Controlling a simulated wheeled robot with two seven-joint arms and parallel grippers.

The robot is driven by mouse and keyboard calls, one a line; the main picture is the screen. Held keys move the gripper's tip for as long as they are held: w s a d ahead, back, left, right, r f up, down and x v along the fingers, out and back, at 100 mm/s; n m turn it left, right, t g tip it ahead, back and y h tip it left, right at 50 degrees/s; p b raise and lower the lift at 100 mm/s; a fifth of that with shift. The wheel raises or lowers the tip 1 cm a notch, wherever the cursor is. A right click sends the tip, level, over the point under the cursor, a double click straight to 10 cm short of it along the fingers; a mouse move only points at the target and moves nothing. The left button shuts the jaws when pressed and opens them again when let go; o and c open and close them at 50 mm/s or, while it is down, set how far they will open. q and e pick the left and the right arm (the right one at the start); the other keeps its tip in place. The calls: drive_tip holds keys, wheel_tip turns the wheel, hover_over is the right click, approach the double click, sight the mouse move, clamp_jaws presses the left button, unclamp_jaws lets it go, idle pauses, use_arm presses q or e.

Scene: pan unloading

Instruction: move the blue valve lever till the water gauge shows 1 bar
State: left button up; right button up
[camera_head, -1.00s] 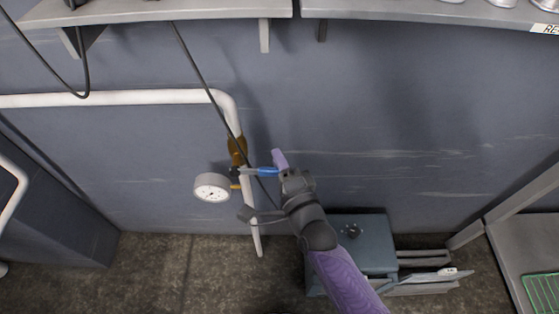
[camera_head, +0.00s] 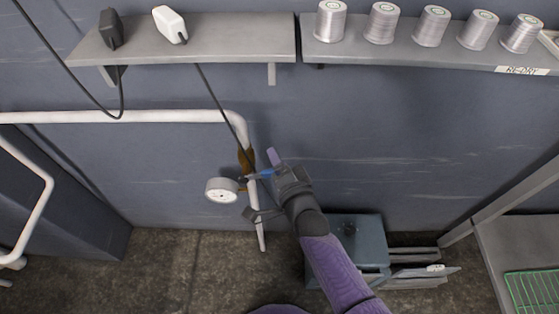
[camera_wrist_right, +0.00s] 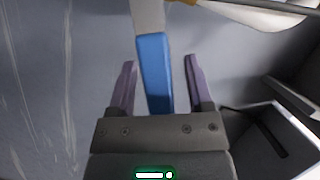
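The blue valve lever (camera_head: 263,174) sticks out to the right from the valve on the rusty lower part of a white pipe (camera_head: 241,128). The round white water gauge (camera_head: 221,190) sits just left of the valve; its needle is too small to read. My right gripper (camera_head: 272,173) is at the lever's free end. In the right wrist view the blue lever (camera_wrist_right: 154,72) lies between the two purple fingers of my right gripper (camera_wrist_right: 160,72), with a gap on each side, so the gripper is open around it. My left gripper is not in view.
Above, a grey shelf (camera_head: 200,50) holds a black and a white item; another shelf (camera_head: 420,52) holds several spools. A black cable (camera_head: 215,95) hangs close to the valve. A blue-grey box (camera_head: 357,240) stands below right, beside a rack with a green grid (camera_head: 533,292).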

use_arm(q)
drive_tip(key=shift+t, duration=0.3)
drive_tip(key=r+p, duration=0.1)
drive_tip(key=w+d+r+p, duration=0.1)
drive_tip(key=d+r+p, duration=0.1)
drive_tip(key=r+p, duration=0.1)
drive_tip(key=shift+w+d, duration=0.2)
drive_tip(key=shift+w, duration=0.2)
use_arm(e)
drive_tip(key=v, duration=1)
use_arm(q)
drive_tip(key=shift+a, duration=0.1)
